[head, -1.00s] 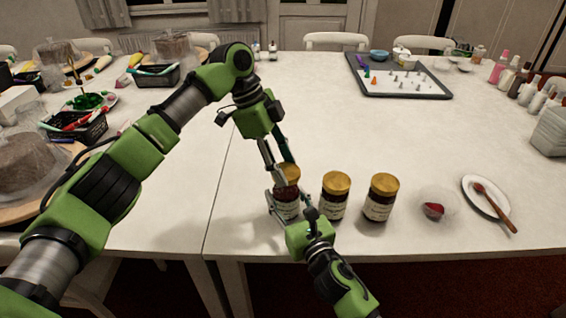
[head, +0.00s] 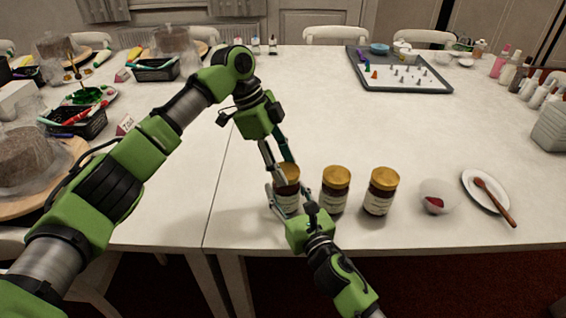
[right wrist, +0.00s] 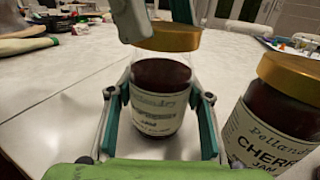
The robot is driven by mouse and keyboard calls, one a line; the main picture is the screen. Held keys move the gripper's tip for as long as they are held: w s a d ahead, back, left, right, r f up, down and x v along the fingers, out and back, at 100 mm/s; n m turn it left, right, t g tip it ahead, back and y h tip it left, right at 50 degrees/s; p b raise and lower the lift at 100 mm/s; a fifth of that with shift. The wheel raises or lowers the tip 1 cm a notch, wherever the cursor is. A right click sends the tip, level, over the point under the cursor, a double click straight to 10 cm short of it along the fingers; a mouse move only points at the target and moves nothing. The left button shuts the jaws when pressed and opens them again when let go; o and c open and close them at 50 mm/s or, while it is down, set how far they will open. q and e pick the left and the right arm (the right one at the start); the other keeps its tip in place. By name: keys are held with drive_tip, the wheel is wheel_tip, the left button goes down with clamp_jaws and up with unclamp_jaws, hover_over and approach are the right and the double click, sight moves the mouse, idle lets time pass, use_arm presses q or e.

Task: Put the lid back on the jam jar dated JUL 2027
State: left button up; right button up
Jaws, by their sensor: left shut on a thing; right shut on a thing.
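Three jam jars with gold lids stand in a row near the table's front edge. My right gripper (right wrist: 159,97) is shut around the body of the leftmost jar (right wrist: 160,85), which stands upright on the table. My left gripper (head: 280,165) comes down from above and is shut on that jar's gold lid (right wrist: 168,38). The lid is level at the jar's mouth; I cannot tell whether it is screwed tight. The middle jar (head: 335,192) shows a cherry label in the right wrist view (right wrist: 275,120). The right jar (head: 380,195) is apart from it. No date is readable.
A glass bowl with red jam (head: 435,204) and a white plate (head: 470,182) with a spoon (head: 495,201) lie to the right. A grey tray (head: 430,90) with piping tips is at the back. The table's middle is clear.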

use_arm(q)
drive_tip(key=shift+f, duration=0.35)
drive_tip(key=shift+w+m+g, duration=0.2)
drive_tip(key=shift+m+g, duration=0.1)
drive_tip(key=shift+m, duration=0.7)
drive_tip(key=shift+m+g, duration=0.3)
drive_tip(key=shift+m, duration=0.4)
drive_tip(key=o, duration=0.8)
drive_tip(key=shift+s, duration=0.1)
